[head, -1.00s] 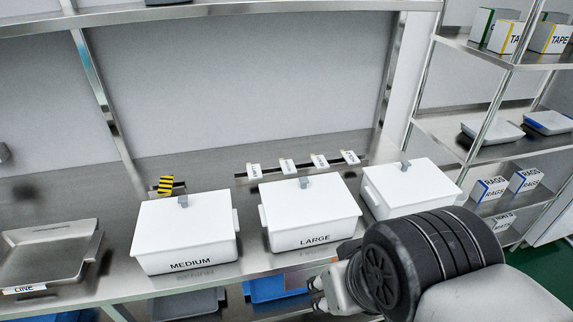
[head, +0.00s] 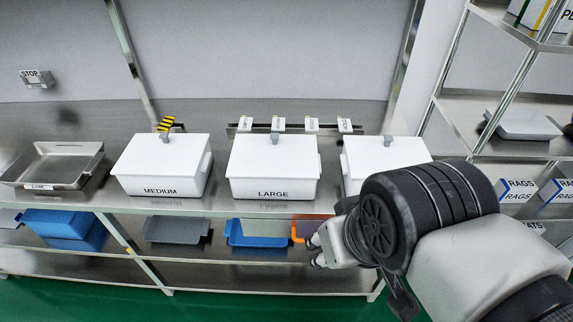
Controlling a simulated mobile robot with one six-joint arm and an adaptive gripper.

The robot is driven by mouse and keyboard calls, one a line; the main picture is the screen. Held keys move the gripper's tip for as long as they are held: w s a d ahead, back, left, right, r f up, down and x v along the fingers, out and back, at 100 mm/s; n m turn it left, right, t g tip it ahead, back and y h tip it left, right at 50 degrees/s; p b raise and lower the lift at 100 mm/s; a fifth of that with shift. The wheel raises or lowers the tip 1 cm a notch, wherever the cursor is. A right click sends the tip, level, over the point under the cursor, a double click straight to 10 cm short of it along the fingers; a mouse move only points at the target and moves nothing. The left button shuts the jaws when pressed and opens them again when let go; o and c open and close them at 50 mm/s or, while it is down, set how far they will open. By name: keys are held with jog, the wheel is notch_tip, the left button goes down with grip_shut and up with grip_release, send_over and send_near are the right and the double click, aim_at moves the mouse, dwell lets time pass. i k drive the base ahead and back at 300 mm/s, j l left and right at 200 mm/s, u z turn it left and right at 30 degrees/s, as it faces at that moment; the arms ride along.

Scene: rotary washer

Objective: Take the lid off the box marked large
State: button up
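The box marked LARGE (head: 272,188) is a white box in the middle of the steel bench, with its label facing me. Its white lid (head: 260,155) is on, and a small grey handle (head: 274,139) stands up at the lid's back part. My gripper (head: 314,252) is below and to the right of this box, in front of the lower shelf. Its two fingertips show apart with nothing between them, so it looks open and empty. My wrist hides part of the gripper.
A lidded MEDIUM box (head: 160,184) stands to the left. Another lidded white box (head: 380,158) stands to the right, its front hidden by my arm. A metal tray (head: 55,165) lies far left. An orange item (head: 297,231) and blue bin (head: 258,240) are on the lower shelf.

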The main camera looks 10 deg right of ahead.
aim_at(273, 156)
jog(key=i+j+z, duration=0.5)
jog(key=i+j, duration=0.3)
jog(key=i, duration=0.05)
